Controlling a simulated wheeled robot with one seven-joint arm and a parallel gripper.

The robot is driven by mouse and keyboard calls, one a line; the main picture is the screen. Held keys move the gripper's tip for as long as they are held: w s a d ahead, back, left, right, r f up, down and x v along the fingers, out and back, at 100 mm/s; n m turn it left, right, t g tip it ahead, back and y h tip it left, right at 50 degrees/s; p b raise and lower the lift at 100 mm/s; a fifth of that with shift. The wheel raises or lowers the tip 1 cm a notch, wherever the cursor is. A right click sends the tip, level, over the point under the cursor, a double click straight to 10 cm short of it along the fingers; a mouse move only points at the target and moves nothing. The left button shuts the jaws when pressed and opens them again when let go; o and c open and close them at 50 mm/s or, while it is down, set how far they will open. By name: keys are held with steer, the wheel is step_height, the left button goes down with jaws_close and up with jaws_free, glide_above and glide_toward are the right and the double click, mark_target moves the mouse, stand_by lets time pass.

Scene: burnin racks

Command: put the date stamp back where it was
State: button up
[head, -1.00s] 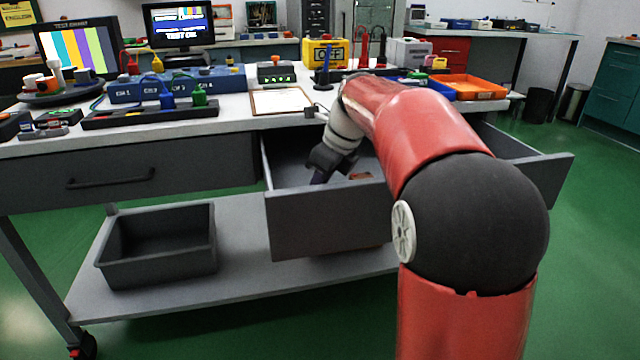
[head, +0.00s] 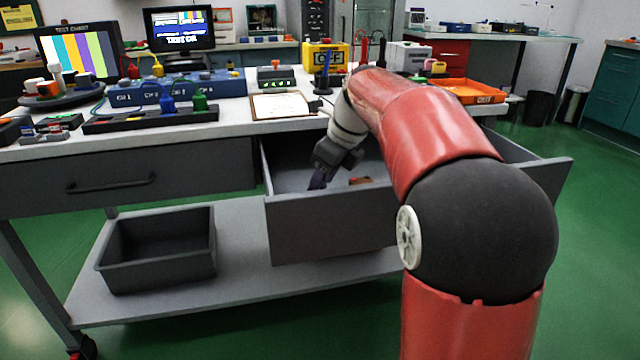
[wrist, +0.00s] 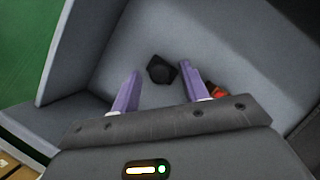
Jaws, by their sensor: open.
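My gripper (head: 319,181) is inside the open drawer (head: 330,228), with its purple fingers pointing down. In the wrist view the gripper (wrist: 159,78) is open, its fingers apart with nothing held between them.
The drawer's walls stand close around my gripper. The bench top above holds a clipboard (head: 280,105), a blue device (head: 175,86), a yellow box (head: 326,57) and an orange tray (head: 468,91). An empty grey bin (head: 158,250) sits on the lower shelf.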

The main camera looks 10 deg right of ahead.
steer(key=p+v, duration=0.1)
steer(key=v, duration=0.8)
steer(key=shift+r+p, duration=0.35)
steer(key=shift+s+d, duration=0.15)
